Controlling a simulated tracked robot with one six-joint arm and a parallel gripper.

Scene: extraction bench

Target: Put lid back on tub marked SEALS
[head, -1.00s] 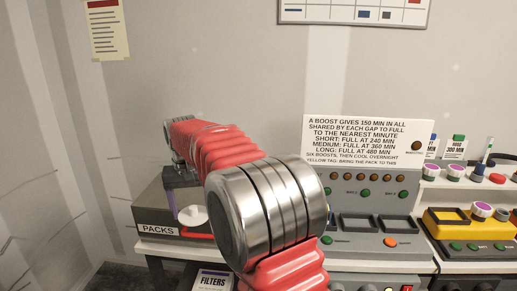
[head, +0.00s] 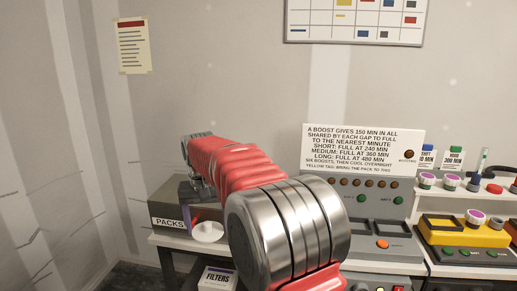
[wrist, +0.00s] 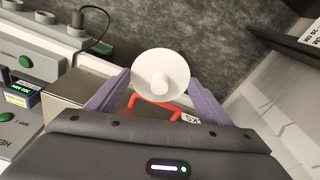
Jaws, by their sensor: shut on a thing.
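My gripper (wrist: 159,88) is shut on a round white lid (wrist: 172,66) with a small knob in its middle. The lid sits between the two purple fingers in the wrist view. In the head view the lid (head: 208,232) hangs in front of the grey PACKS box, at the left end of the bench. My gripper (head: 196,212) is partly hidden there behind my red arm. No tub marked SEALS can be made out in either view.
The grey PACKS box (head: 168,223) has a red handle (wrist: 154,106). A white container marked FILTERS (head: 217,280) is low in front. To the right stand a grey charger panel (head: 365,205) and a yellow unit (head: 480,235). Dark floor (wrist: 220,40) shows beyond the lid.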

